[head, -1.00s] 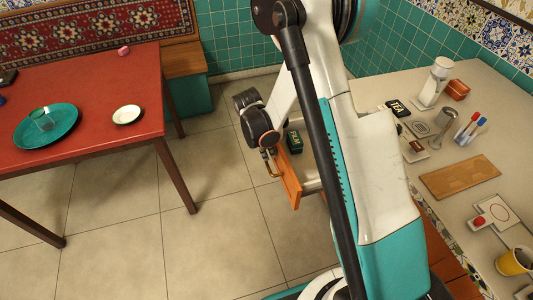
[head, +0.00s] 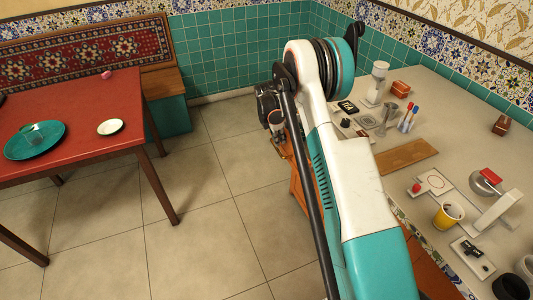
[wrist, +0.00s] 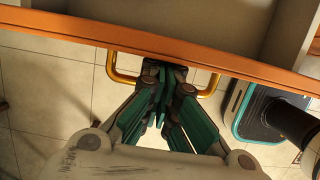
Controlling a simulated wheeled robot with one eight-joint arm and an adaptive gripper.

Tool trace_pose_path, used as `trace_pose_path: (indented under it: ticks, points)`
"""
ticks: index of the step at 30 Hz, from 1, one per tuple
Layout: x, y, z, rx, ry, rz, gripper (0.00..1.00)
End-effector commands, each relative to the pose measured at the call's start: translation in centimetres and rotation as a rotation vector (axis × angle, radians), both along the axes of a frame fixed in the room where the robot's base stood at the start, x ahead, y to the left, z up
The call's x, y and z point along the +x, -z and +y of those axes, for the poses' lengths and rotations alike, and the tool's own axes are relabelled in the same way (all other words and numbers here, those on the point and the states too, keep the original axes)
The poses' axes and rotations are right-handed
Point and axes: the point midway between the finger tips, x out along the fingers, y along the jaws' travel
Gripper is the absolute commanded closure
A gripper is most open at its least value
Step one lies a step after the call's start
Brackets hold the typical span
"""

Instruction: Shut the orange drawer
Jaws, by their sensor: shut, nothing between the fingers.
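The orange drawer (wrist: 240,66) crosses the top of the wrist view, with its grey inside showing beyond the front's edge, so it stands at least partly open. Its brass handle (wrist: 113,70) shows on both sides of my gripper (wrist: 165,70). My gripper's fingers are together and empty, at the middle of the handle by the drawer front. They hide part of the handle, and I cannot tell whether they touch the front. In the head view my gripper (head: 280,137) is low beside the counter, and my arm hides most of the drawer.
A red table (head: 75,115) with a teal plate (head: 35,140) stands at left. Open floor (head: 200,190) lies between.

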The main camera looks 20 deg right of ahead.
Motion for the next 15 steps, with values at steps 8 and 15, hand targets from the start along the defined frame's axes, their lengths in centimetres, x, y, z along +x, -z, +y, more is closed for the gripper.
trace_pose_path:
  ticks: [8,15]
  points:
    - [0.4,0.0,-6.6,0.000,0.003,0.000,1.00]
    - [0.4,0.0,-9.7,0.000,0.001,0.000,1.00]
